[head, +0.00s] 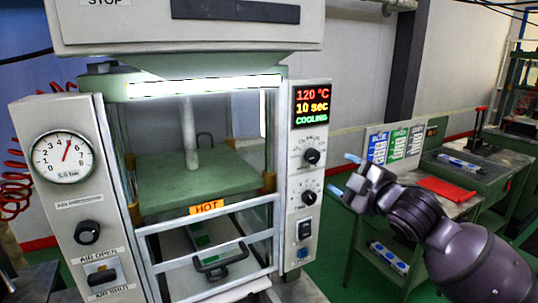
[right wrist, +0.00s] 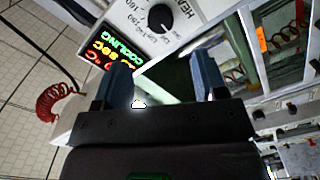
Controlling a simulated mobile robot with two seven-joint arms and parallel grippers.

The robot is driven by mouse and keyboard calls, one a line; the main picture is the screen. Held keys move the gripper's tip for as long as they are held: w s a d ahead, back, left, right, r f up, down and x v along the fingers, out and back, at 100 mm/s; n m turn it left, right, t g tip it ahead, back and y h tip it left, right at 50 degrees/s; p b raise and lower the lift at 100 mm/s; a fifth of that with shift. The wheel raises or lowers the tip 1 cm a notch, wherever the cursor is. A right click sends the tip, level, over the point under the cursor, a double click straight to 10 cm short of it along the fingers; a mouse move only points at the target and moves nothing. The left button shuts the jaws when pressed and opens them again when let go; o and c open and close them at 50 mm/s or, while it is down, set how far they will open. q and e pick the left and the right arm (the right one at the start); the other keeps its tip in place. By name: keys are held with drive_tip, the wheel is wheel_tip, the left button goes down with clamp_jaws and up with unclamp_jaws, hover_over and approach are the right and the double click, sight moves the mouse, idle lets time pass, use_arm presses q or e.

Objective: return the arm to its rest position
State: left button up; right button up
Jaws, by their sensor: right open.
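My right arm comes in from the right in the head view. My right gripper (head: 344,174) is open and empty, its blue fingertips pointing left toward the press's control panel (head: 308,176), apart from it. In the right wrist view the two dark blue fingers of the gripper (right wrist: 162,82) stand wide apart with nothing held between them. The panel display (right wrist: 108,52) and a knob show beyond them. My left gripper is in neither view.
The press (head: 180,175) fills the left and middle, with a HOT label (head: 207,207), a pressure gauge (head: 63,158) and a display reading 120 °C, 10 sec, COOLING. A handled front frame (head: 222,262) stands below. Behind my arm is a side bench with a red sheet (head: 446,189).

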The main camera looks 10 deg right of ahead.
drive_tip(key=s+d+f+m+h, duration=0.1)
drive_tip(key=s+f+m, duration=0.15)
drive_tip(key=f, duration=0.55)
drive_tip(key=s+d+f+m+h, duration=0.1)
drive_tip(key=s+f+m, duration=0.1)
drive_tip(key=f+m, duration=0.35)
drive_tip(key=s+d+f+m+h, duration=0.1)
drive_tip(key=s+f+m, duration=0.1)
drive_tip(key=f, duration=0.8)
drive_tip(key=s+f+m+g+h+b, duration=0.1)
drive_tip(key=s+f+m+g+h, duration=0.2)
drive_tip(key=s+f, duration=1.7)
drive_tip(key=shift+s+d+f+m+g, duration=0.15)
drive_tip(key=shift+s+d+m+g, duration=0.3)
drive_tip(key=shift+s+m+g, duration=0.5)
drive_tip(key=shift+w+g, duration=0.2)
drive_tip(key=shift+g, duration=0.05)
